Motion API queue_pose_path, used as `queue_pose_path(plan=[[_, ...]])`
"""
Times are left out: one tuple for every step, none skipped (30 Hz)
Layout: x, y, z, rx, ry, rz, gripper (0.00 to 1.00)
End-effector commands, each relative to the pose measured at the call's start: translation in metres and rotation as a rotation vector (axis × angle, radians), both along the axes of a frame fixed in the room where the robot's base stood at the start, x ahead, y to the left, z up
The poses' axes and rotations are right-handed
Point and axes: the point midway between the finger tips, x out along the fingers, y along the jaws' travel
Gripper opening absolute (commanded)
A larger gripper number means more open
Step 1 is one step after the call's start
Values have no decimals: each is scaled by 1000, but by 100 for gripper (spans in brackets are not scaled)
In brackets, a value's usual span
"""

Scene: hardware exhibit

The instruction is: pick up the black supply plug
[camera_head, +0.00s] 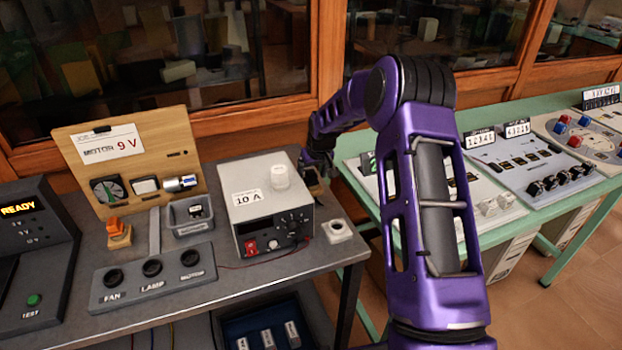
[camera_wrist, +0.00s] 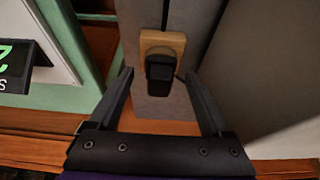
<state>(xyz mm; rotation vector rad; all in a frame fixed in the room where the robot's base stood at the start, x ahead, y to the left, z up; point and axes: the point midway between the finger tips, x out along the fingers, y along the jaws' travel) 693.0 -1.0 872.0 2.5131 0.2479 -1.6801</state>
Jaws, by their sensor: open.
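The black supply plug (camera_wrist: 160,68) stands at a small wooden block (camera_wrist: 161,40) on the grey bench top, in the wrist view. My gripper (camera_wrist: 160,75) is open, with one finger on each side of the plug and a gap to each side. I cannot tell how far the fingertips are above the bench. In the head view my gripper (camera_head: 314,168) is behind the right side of the 10 A supply box, and the plug is mostly hidden there by my arm.
The white 10 A supply box (camera_head: 272,210) stands close left of my gripper. A white socket piece (camera_head: 337,231) lies in front. A green table (camera_head: 352,177) with exhibit panels is to the right. A glass-fronted wooden cabinet (camera_head: 250,125) closes off the back.

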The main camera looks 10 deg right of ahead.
Motion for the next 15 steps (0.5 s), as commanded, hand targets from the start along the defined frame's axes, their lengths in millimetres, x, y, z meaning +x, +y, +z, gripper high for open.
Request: queue_pose_path(plan=[[1,0,-3,0,0,0,82],[2,0,-3,0,-1,0,82],[2,0,-4,-1,-1,0,82],[2,0,-4,-1,-1,0,82],[2,0,-4,-1,-1,0,82],[2,0,-4,-1,-1,0,82],[2,0,-4,-1,-1,0,82],[2,0,-4,-1,-1,0,82],[2,0,-4,-1,-1,0,77],[2,0,-4,-1,-1,0,72],[2,0,-4,-1,-1,0,66],[2,0,-4,-1,-1,0,59],[2,0,-4,-1,-1,0,54],[2,0,-4,-1,0,0,48],[2,0,-4,-1,0,0,41]])
